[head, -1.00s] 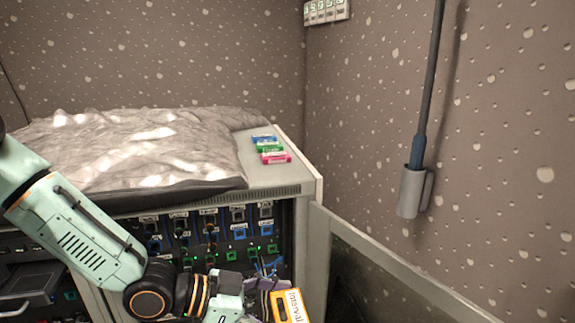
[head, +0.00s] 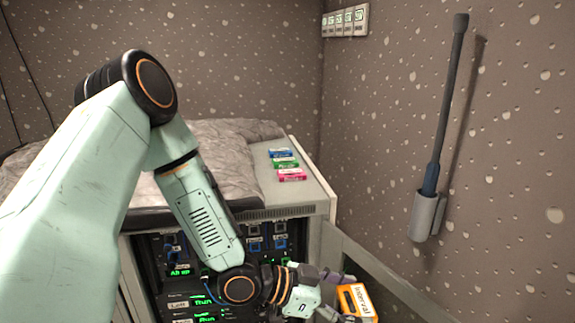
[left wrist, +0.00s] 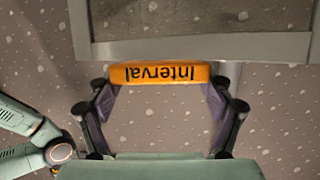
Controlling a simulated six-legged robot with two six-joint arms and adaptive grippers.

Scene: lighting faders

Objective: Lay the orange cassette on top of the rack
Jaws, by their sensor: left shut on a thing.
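The orange cassette (head: 357,303), labelled "Interval", is at the lower right in the head view. My left gripper (head: 338,298) is shut on it and holds it in front of the rack's right side, below the level of the top. In the left wrist view the cassette (left wrist: 160,73) spans between the two fingers of the left gripper (left wrist: 160,80). The rack (head: 318,206) stands behind, with a light top. On its top lie a blue cassette (head: 280,153), a green cassette (head: 285,163) and a pink cassette (head: 292,175) in a row. My right gripper is not in view.
A crumpled grey cover (head: 235,140) lies over the left part of the rack top. An open door panel (head: 375,270) sticks out at the rack's right. A dark rod stands in a grey wall holder (head: 426,217). The top's front right strip is bare.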

